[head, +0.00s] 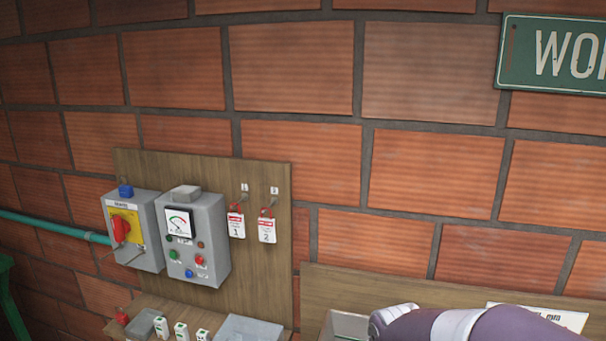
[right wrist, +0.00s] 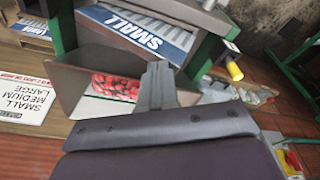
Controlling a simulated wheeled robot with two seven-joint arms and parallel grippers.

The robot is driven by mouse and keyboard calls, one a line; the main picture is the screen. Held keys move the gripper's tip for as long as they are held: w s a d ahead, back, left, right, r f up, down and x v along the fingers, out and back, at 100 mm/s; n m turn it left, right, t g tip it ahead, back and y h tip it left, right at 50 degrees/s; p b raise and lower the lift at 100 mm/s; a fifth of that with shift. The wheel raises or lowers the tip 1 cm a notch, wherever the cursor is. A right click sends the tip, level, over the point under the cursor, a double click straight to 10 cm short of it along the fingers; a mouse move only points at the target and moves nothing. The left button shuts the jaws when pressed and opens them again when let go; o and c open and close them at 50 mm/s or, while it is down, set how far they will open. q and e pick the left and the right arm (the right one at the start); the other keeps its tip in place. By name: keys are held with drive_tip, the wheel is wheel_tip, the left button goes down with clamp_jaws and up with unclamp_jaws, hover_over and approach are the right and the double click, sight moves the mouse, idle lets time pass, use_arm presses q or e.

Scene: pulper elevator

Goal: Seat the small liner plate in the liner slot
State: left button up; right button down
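The right wrist view shows a flat board (right wrist: 135,28) with a white and blue "SMALL" label at the top, in or behind a green-framed machine. I cannot tell whether it is the small liner plate or only a label. The liner slot cannot be made out. My right gripper (right wrist: 158,70) points toward the machine with its grey fingers close together, with nothing visible held between them. In the head view only part of my right arm shows, at the lower right. My left gripper is not in view.
A dark metal tray or chute (right wrist: 92,58) and red cherry-like items (right wrist: 115,86) lie beyond the fingers. A "SMALL MEDIUM LARGE" sign (right wrist: 27,100) is at left, a yellow-ended handle (right wrist: 235,71) at right. Switch boxes (head: 192,240) and two tags (head: 267,230) hang on the brick wall.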

drive_tip(key=shift+f, duration=0.1)
wheel_tip(320, 180, up, 8)
drive_tip(key=p, duration=0.6)
drive_tip(key=shift+p, duration=0.3)
